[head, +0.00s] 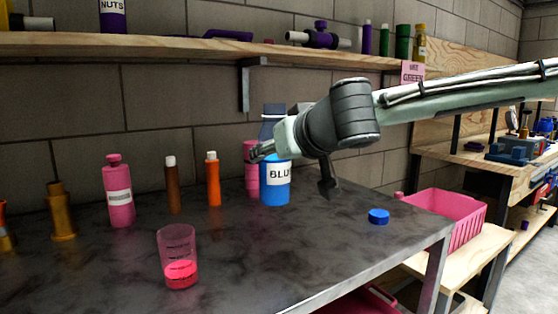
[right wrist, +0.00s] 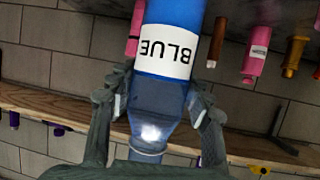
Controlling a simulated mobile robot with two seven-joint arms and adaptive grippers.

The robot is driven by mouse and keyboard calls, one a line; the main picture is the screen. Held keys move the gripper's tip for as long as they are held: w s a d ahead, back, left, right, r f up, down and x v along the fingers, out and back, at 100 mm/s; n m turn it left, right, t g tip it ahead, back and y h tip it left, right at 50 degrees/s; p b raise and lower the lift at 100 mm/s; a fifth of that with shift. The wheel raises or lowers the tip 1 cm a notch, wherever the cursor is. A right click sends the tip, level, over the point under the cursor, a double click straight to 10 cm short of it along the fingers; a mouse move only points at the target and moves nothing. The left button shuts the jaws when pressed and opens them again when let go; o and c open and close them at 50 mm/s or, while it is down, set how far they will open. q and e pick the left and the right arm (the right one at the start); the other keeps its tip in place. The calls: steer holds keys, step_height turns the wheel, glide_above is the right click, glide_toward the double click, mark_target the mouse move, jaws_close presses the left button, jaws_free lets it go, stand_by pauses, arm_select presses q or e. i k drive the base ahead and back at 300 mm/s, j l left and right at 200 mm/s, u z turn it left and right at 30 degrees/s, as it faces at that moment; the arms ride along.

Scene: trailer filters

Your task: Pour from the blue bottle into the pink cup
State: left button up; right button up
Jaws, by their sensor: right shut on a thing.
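The blue bottle (head: 275,187), with a white label, stands upright at the back of the dark table; I see no gap under it. My right gripper (head: 262,150) reaches it from the right and is shut on its upper part. In the right wrist view the bottle (right wrist: 167,93) appears upside down, with my right gripper's fingers (right wrist: 158,108) on both sides of its shoulder. The bottle's neck looks open. The pink cup (head: 177,250) is clear, stands upright near the front and holds some pink liquid. My left gripper is out of view.
A blue cap (head: 378,216) lies near the table's right edge. A pink bottle (head: 251,168) stands close behind the blue one. An orange bottle (head: 213,182), a brown bottle (head: 173,188) and another pink bottle (head: 119,195) stand to the left. A wooden shelf (head: 170,43) hangs above.

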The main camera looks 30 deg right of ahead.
mark_target(177, 242)
steer(key=k+u, duration=0.2)
steer(key=k, duration=0.15)
steer(key=k+j+u, duration=0.2)
steer(key=k, duration=0.2)
steer(key=k+j+u, duration=0.2)
steer(key=k, duration=0.15)
